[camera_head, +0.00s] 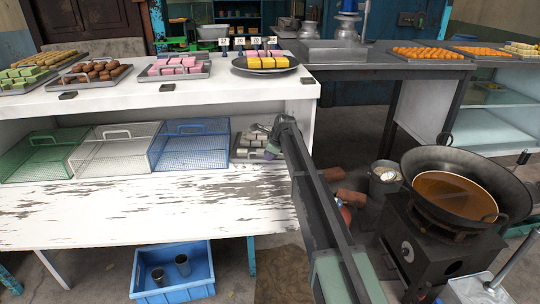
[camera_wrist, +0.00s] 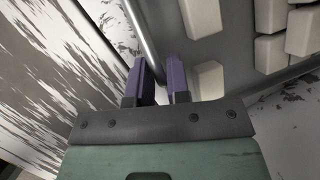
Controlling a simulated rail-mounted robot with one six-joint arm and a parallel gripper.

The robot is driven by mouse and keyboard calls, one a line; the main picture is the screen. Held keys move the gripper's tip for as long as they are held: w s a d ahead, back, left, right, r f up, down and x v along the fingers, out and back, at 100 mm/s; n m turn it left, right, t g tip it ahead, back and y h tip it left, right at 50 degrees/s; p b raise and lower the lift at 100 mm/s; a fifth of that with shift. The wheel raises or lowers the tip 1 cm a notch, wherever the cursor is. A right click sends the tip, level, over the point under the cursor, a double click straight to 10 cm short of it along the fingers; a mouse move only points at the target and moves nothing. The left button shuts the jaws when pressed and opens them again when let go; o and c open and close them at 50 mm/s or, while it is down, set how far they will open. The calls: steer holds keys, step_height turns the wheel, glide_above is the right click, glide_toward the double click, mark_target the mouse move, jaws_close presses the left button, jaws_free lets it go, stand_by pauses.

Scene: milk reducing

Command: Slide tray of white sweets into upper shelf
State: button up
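The tray of white sweets (camera_head: 240,154) is a grey metal tray on the lower level of the white stand, right of the blue basket. In the wrist view its grey floor (camera_wrist: 235,48) and several pale blocks (camera_wrist: 270,17) show at upper right. My gripper (camera_head: 271,150) is at the tray's right side, partly covering it. In the wrist view my gripper (camera_wrist: 160,78) has two purple fingers a small gap apart. A metal bar (camera_wrist: 143,35), apparently part of the tray, runs down to the gap. I cannot tell whether the fingers press on it.
The upper shelf (camera_head: 215,97) holds trays of brown (camera_head: 97,70) and pink (camera_head: 177,66) sweets and a dark plate (camera_head: 238,67). Green (camera_head: 38,160), white (camera_head: 115,155) and blue (camera_head: 190,150) baskets stand below. A wok (camera_head: 420,165) on a stove is at right.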

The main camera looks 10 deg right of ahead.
steer(key=o, duration=0.4)
steer(key=shift+o, duration=0.2)
steer(key=shift+d+r+p, duration=0.1)
steer(key=shift+r+p, duration=0.2)
steer(key=shift+p, duration=0.05)
steer(key=p+v, duration=0.5)
steer(key=s+d, duration=0.2)
steer(key=s, duration=0.1)
steer(key=s+d, duration=0.3)
steer(key=s+d+b, duration=0.1)
steer(key=s+d, duration=0.1)
steer(key=s, duration=0.1)
steer(key=shift+d+f, duration=0.3)
steer(key=shift+d, duration=0.05)
